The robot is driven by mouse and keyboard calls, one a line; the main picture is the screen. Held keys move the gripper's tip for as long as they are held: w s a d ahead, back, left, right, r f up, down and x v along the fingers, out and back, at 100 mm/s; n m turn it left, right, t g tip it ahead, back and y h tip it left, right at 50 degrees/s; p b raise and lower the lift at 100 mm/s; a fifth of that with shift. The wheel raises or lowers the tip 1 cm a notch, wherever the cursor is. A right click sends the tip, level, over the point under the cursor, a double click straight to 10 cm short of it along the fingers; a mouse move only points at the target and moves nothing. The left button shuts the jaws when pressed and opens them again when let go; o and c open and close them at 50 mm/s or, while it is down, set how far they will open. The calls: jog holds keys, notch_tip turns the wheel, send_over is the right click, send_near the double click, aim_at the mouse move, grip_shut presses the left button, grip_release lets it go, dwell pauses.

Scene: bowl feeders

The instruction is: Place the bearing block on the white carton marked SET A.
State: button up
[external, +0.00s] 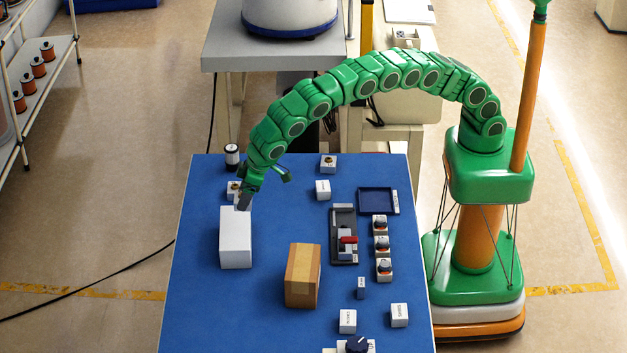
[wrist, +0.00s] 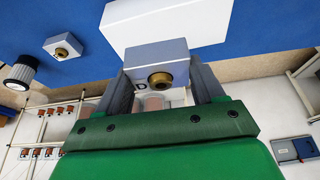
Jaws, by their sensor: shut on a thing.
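My gripper (external: 246,196) is shut on a pale grey bearing block (wrist: 158,62) with a brass ring in its face; the fingers (wrist: 160,90) grip its two sides. In the external view the held block is small and partly hidden at the far end of the white carton (external: 236,240). The carton, a plain white box on the blue table, also shows past the block in the wrist view (wrist: 165,18). No SET A marking is readable on the faces I see. I cannot tell whether the block touches the carton.
A similar brass-ringed block (external: 233,188) and a black-and-white cylinder (external: 232,155) stand behind the carton on the blue table (external: 210,310). A brown carton (external: 302,276) stands to its right. Further right are a dark tray (external: 377,201), a fixture with a red part (external: 347,240) and several small blocks.

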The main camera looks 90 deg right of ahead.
jog(key=shift+w+a+f, duration=0.25)
jog(key=shift+w+f, duration=0.25)
jog(key=shift+f, duration=0.2)
jog(key=shift+w+a+f, duration=0.25)
jog(key=shift+w+f, duration=0.25)
jog(key=shift+f, duration=0.15)
jog(key=shift+w+a+f, duration=0.25)
jog(key=shift+w+f, duration=0.25)
jog(key=shift+f, duration=1.7)
jog(key=o, duration=1.4)
jog(key=shift+f, duration=0.1)
jog(key=shift+o, duration=0.2)
jog(key=v, duration=1.2)
